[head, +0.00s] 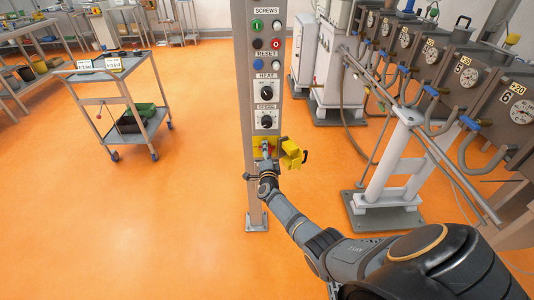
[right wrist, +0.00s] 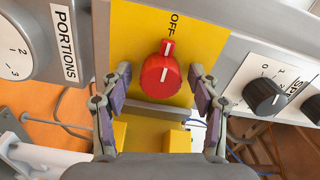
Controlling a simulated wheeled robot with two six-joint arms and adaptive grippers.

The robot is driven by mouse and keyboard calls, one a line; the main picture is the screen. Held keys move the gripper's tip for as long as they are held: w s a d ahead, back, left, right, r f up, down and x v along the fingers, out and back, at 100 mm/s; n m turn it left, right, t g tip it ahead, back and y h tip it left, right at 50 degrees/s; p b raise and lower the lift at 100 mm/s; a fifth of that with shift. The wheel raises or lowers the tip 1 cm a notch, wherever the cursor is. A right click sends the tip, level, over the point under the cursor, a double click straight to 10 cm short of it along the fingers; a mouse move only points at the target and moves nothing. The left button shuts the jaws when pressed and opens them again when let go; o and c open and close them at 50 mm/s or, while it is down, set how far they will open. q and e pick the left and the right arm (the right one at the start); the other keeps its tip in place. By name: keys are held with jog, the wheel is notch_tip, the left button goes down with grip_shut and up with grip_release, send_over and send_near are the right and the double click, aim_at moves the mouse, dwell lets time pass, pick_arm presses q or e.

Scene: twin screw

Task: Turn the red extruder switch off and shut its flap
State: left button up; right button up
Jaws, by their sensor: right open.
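The red switch (right wrist: 160,76) sits on a yellow plate (right wrist: 205,25) in the right wrist view. Its white pointer line faces up in the picture, toward the OFF mark. My right gripper (right wrist: 160,84) is open, its two fingers on either side of the red switch with gaps between. In the head view my right gripper (head: 267,164) is at the yellow plate low on the grey control post, hiding most of the switch. The yellow flap (head: 291,155) stands open to the right of the plate. Parts of it (right wrist: 180,140) show below the switch in the right wrist view. My left gripper is not in view.
The grey post (head: 243,90) carries several buttons and the HEAT (head: 267,88) and SPEED (head: 267,121) knobs above the switch. A PORTIONS knob (right wrist: 18,55) is beside the plate. Machines with gauges and pipes (head: 410,120) stand right. A trolley (head: 100,75) stands left; orange floor between is clear.

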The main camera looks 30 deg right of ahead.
jog(key=v, duration=1.2)
jog(key=shift+f, duration=0.1)
jog(key=s+a+f+n+g+y+p, duration=0.2)
jog(key=s+a+f+n+g+y, duration=0.15)
jog(key=s+f+n, duration=0.75)
jog(key=s+a+f+n+g+y+p, duration=0.25)
jog(key=s+a+f+n+y, duration=0.4)
jog(key=f, duration=0.95)
jog(key=s+d+f+n+g+p, duration=0.1)
jog(key=s+f+g, duration=0.3)
jog(key=s, duration=1.1)
jog(key=s+d+f+n+g+h, duration=0.1)
jog(key=s+f+n+g, duration=0.2)
jog(key=s, duration=1.2)
notch_tip(320, 180, down, 2)
jog(key=shift+s+f+n+g+h+p, duration=0.2)
jog(key=shift+n+g+h+p, duration=0.15)
jog(key=shift+g, duration=0.25)
